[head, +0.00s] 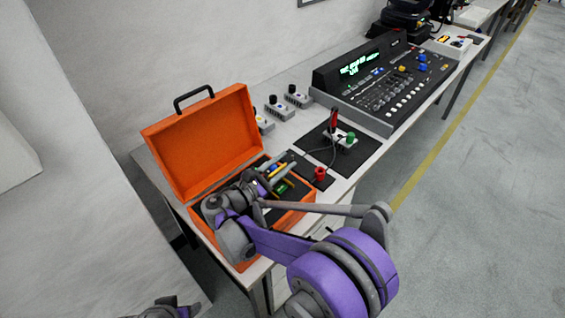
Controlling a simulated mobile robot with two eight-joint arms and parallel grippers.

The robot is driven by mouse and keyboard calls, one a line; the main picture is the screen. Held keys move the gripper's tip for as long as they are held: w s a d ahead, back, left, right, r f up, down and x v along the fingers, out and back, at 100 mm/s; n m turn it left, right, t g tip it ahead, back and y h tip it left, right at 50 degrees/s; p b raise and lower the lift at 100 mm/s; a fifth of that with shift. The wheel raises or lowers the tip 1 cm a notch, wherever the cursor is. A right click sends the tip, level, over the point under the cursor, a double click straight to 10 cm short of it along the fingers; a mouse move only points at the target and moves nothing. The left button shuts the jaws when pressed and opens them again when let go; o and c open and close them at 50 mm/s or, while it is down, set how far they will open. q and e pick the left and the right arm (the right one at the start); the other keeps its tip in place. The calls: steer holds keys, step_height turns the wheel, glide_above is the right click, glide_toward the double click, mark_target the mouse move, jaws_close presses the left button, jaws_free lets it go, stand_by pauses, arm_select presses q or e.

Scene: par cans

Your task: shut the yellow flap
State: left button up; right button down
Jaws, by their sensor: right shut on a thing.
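I cannot make out a flap that is clearly yellow. An orange case (290,206) stands on the near end of the bench, with its orange lid (204,143) raised and a dark handle on top. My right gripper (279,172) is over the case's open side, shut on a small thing. Small yellow, blue and green parts show around its fingers, and I cannot tell which one it holds. My right forearm and wrist hide much of the case's inside. Only a piece of my other arm shows at the bottom edge, without a clear gripper.
Small switch boxes (298,96) stand along the wall. A black control desk (384,81) stands farther back. The floor at right is clear.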

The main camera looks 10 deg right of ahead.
steer(key=shift+s+d+f+m+b, duration=0.1)
steer(key=shift+s+d+m+b, duration=0.15)
steer(key=shift+m, duration=0.65)
steer(key=shift+s+d+f+m+b, duration=0.1)
steer(key=shift+s+d+m+b, duration=0.2)
steer(key=shift+m, duration=0.6)
steer(key=shift+a, duration=0.1)
steer(key=c, duration=0.8)
jaws_free()
steer(key=shift+o, duration=0.2)
steer(key=v, duration=1.1)
